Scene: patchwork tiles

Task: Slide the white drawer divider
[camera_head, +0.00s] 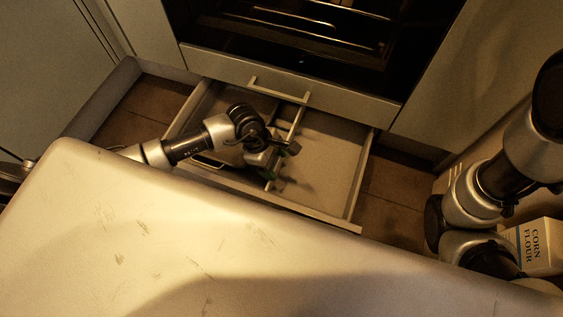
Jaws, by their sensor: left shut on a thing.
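The white drawer divider (297,123) is a thin pale strip running from front to back across the open drawer (335,155), near its middle. My left gripper (280,151) reaches down into the drawer from the left and is shut on the divider. The gripper and wrist hide part of the divider and of the left compartment. My right arm stands at the right edge of the view, away from the drawer, and its gripper does not show.
A dark-edged item (207,161) lies in the left compartment. Something green (279,184) lies near the divider's lower end. The right compartment looks mostly bare. An oven (300,35) is above the drawer. A corn flour box (533,246) stands at the lower right.

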